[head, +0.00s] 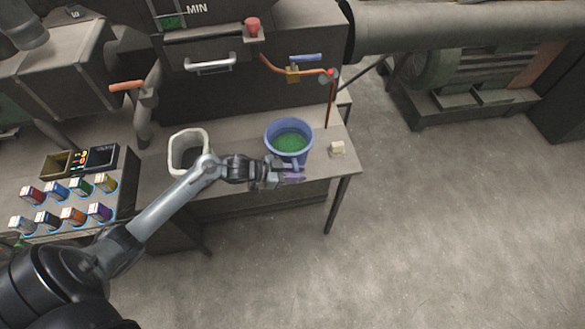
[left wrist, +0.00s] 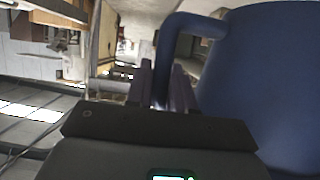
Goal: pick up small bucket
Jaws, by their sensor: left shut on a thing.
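The small blue bucket (head: 284,152) stands upright on the table at its right end, with green material (head: 290,142) inside. It also fills the right side of the left wrist view (left wrist: 270,70). My left gripper (head: 292,174) reaches in from the left to the bucket's near side. In the left wrist view its fingers (left wrist: 165,85) are shut on the bucket's handle (left wrist: 172,45). My right gripper is in neither view.
A white open container (head: 174,154) stands left of the bucket, behind my left arm. A small cream block (head: 337,148) lies to the right. A machine with a drawer handle (head: 210,66) rises behind. A panel with coloured cartridges (head: 75,190) is at left. Floor at right is clear.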

